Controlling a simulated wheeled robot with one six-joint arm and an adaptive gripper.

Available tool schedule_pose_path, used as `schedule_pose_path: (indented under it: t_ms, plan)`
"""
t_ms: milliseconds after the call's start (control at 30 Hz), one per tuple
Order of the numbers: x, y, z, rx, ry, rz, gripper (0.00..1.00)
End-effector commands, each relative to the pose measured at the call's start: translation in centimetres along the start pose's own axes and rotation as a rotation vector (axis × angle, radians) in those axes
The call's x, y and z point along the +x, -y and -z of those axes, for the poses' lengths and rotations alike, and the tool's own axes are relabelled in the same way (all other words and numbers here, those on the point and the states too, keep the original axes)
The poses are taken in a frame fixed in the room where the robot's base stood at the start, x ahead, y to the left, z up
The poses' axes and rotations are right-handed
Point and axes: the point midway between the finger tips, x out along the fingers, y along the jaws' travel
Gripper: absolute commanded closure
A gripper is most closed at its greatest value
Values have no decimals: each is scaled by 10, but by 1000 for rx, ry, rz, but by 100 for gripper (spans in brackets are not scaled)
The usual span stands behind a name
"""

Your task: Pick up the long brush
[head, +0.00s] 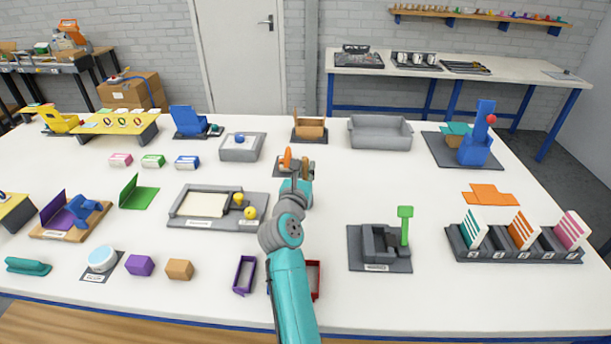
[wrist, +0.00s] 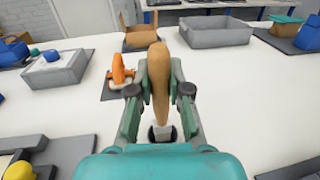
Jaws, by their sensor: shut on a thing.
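The long brush shows in the wrist view as a long tan wooden handle (wrist: 159,82) with a pale part at its lower end, close to my palm. My gripper (wrist: 160,92) is shut on it, one finger on each side. In the head view my gripper (head: 298,172) is over the middle of the white table, and the brush is mostly hidden by it. I cannot tell from these frames whether the brush touches anything below.
An orange-handled tool (wrist: 119,72) is just left of my gripper on a dark mat (wrist: 108,90). Behind are a brown wooden box (head: 309,132) and a grey tray (head: 380,131). A grey stand with a green lever (head: 404,225) is to the right. White table between is clear.

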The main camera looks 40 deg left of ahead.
Motion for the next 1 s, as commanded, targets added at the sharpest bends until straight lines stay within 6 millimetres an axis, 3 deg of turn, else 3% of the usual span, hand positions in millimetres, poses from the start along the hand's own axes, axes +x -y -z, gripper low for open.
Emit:
schedule_pose_path:
  t_ms: [367,700,1000]
  plan:
    - [0,0,-85,4,6,-1,100]
    - [0,0,-183,3,4,-2,100]
    - [0,0,-241,2,2,-1,100]
